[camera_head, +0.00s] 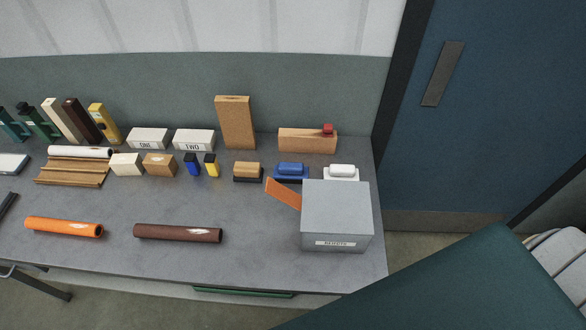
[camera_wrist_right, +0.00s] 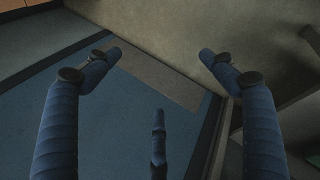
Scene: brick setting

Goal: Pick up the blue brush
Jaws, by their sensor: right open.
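The blue brush (camera_head: 291,169) sits on the grey table, towards its right end, in a row with a similar wooden-topped brush (camera_head: 247,171) on its left and a white one (camera_head: 342,172) on its right. The grey box stands just in front of it, and its lower edge is close to that box. My right gripper (camera_wrist_right: 160,55) shows in the right wrist view with its fingers spread wide and nothing between them. It faces the blue door and floor, away from the table. Neither gripper shows in the head view.
The grey box (camera_head: 336,215) with an orange strip sticking out stands at the table's (camera_head: 270,255) right end. An orange roll (camera_head: 63,227) and a brown roll (camera_head: 178,233) lie in front. A cork block (camera_head: 307,140) stands behind the brush. A blue door (camera_head: 475,120) is to the right.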

